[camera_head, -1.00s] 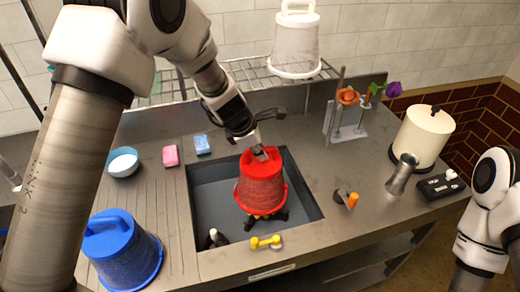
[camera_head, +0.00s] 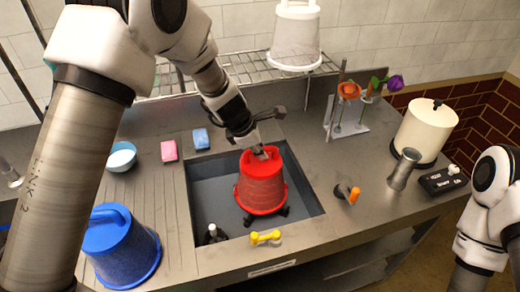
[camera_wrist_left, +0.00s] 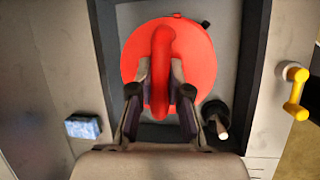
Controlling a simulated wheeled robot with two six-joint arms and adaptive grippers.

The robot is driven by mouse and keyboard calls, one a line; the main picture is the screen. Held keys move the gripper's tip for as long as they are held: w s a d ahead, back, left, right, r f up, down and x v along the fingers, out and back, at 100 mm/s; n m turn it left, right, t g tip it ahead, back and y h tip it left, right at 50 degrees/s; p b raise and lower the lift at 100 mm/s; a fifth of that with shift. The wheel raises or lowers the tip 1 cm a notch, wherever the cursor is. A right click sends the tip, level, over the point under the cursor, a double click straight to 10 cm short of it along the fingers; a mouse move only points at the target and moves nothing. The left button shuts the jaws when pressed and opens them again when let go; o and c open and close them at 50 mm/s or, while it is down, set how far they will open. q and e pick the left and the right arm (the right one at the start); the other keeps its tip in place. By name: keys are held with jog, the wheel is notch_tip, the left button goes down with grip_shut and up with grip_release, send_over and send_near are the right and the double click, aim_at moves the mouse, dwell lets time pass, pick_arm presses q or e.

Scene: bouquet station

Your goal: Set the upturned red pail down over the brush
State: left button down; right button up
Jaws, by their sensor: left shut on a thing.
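The upturned red pail (camera_head: 262,187) is upright in the sink, wide rim down. In the left wrist view the red pail (camera_wrist_left: 135,62) fills the middle. My left gripper (camera_head: 262,155) is shut on the pail's top handle, and the wrist view shows its fingers (camera_wrist_left: 160,95) on both sides of that handle. Dark stubs (camera_head: 281,211) stick out beneath the rim at the front. I cannot make out the brush; whatever is under the pail is hidden. Whether the rim touches the sink floor is unclear. My right gripper is not in view.
The sink (camera_head: 205,190) has free floor left of the pail. A dark object with a pale tip (camera_head: 213,234) stands at its front left. A yellow handle (camera_head: 265,237) is on the front edge. A blue pail (camera_head: 125,250) stands left; pink (camera_head: 169,151) and blue (camera_head: 200,139) sponges lie behind.

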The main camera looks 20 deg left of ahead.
pick_arm(q)
jog(key=shift+f, duration=0.1)
jog(key=shift+f+b, duration=1.45)
jog(key=shift+f, duration=0.25)
jog(key=c, duration=1)
grip_release()
jog(key=shift+c, duration=0.2)
jog(key=v, duration=1.2)
